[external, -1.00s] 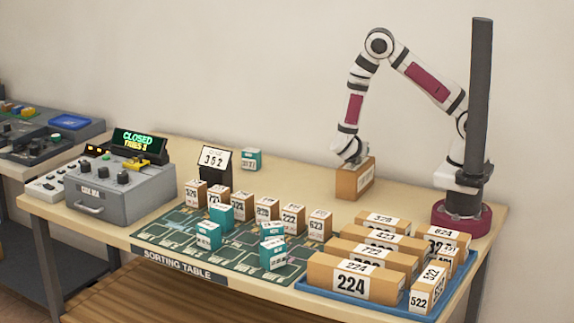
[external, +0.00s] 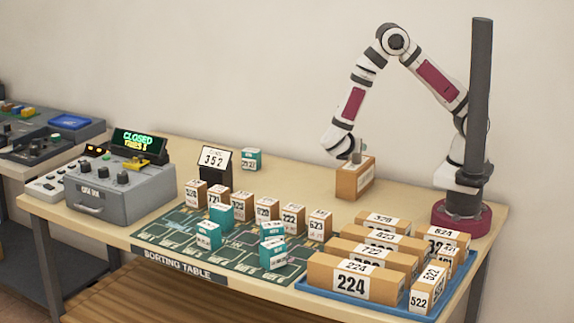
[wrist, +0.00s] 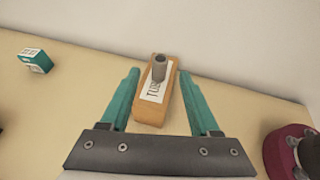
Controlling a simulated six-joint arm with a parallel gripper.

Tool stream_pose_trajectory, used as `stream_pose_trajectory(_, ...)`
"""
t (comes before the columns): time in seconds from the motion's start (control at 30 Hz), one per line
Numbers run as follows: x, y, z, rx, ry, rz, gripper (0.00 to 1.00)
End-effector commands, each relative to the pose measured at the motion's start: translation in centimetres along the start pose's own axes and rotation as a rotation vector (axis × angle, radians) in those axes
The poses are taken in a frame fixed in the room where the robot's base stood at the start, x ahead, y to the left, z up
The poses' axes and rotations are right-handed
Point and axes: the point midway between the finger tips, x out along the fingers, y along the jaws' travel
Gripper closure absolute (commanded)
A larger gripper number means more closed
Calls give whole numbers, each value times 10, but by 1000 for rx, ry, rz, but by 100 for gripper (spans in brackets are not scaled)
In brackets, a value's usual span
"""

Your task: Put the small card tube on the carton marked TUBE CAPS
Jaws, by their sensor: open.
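In the external view my gripper's fingers are hard to make out beside the carton.
A blue tray (external: 318,285) of numbered boxes stands at the front right. Several numbered blocks stand on the green sorting mat (external: 168,225). A teal box (external: 251,159) and a sign (external: 215,161) are at the back. The table around the carton is clear.

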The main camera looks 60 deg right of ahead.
Motion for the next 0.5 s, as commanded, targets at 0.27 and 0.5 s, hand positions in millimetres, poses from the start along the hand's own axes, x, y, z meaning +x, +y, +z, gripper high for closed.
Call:
stream_pose_trajectory(0.27,-2,-105,56,687,280,-492,37)
stream_pose_trajectory(0.5,-74,-189,53,1644,596,-1242,37)
